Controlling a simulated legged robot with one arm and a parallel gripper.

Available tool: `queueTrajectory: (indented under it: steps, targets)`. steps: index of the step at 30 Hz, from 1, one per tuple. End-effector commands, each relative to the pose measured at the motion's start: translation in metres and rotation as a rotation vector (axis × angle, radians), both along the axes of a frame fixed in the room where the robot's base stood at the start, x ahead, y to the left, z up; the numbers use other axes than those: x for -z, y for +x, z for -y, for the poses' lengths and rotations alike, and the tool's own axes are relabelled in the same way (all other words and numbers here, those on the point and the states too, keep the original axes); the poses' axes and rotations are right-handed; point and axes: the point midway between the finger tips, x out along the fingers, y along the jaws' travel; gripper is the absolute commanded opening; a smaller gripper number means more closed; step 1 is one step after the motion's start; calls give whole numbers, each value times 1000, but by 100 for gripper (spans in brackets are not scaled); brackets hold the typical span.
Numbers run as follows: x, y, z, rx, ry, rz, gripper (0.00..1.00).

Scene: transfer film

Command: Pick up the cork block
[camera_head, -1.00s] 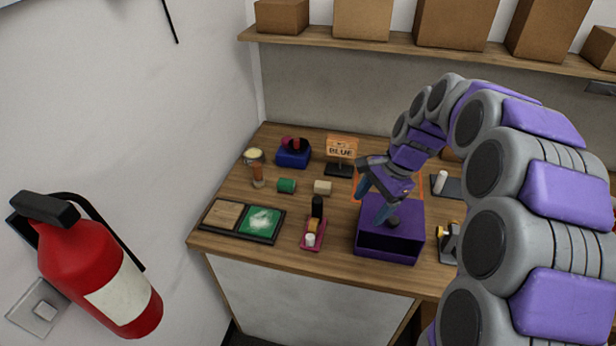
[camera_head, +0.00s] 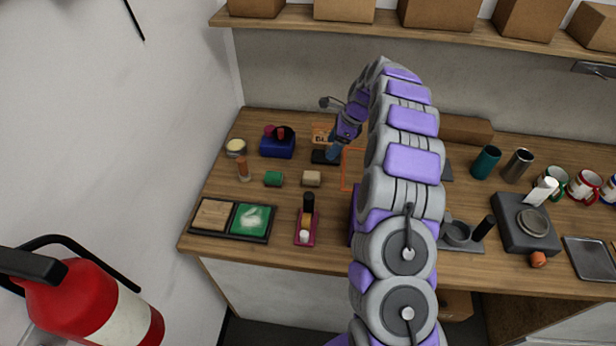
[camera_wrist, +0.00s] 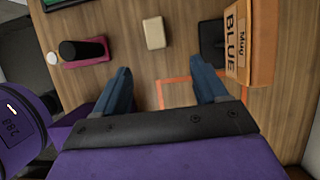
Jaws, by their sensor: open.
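The cork block is most likely the small beige block (camera_head: 311,178) on the wooden counter, to the right of a green block (camera_head: 273,178). In the wrist view the beige block (camera_wrist: 154,33) lies on the wood beyond my fingertips, roughly centred between them. My gripper (camera_wrist: 160,80) is open, with two blue fingers apart and only bare counter between them. In the head view my gripper (camera_head: 333,152) hangs over the counter, right of and behind the beige block, not touching it.
A pink tray (camera_head: 305,228) with a black-topped item lies in front of the block. An orange outlined square (camera_wrist: 180,92) marks the counter. A black tray with two panels (camera_head: 230,238) lies front left.

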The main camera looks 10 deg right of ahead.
Motion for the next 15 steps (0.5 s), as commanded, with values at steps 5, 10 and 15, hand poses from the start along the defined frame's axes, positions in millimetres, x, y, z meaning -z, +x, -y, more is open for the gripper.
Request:
queueTrajectory:
  steps: [5, 10, 15]
  targets:
    - [31, 3, -11, -2, 1, -4, 72]
    - [62, 6, -24, -2, 1, -6, 72]
    - [92, 9, -36, -3, 1, -5, 72]
